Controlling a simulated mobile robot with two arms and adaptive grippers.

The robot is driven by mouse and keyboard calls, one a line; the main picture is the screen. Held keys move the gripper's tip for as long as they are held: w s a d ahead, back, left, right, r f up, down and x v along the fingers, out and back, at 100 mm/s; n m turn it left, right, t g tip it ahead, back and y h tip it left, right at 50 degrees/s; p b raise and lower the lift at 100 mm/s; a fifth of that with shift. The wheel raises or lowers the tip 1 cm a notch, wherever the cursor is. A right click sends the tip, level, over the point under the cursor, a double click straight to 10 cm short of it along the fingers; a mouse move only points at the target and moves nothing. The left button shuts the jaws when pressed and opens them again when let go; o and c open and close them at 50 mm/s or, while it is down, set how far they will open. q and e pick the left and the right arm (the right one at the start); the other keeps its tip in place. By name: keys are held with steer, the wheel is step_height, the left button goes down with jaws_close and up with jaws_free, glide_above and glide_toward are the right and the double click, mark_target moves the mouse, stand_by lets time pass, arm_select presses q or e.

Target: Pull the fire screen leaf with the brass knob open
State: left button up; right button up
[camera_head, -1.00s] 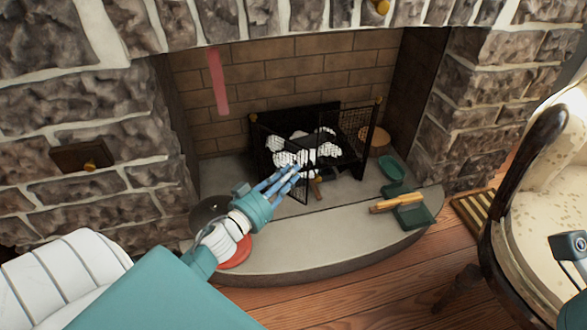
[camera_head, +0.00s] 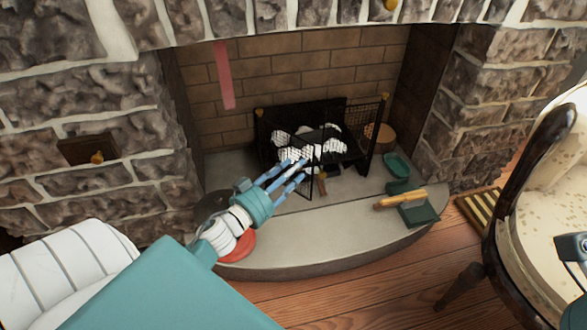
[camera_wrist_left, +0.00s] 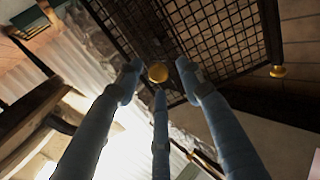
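The fire screen leaf (camera_head: 266,140) is a black mesh panel standing in front of the grate at the left; its mesh also fills the top of the left wrist view (camera_wrist_left: 215,32).
White lumps (camera_head: 325,145) lie in the grate behind the screen. A green dustpan (camera_head: 418,214) with a wooden-handled brush (camera_head: 400,200) lies on the hearth (camera_head: 330,225). A red disc (camera_head: 240,246) lies below my left wrist. An armchair (camera_head: 545,190) stands at the right.

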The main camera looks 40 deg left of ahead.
arm_select(q)
steer(key=s, duration=1.1)
steer(key=shift+s+a, duration=0.15)
steer(key=shift+a, duration=0.2)
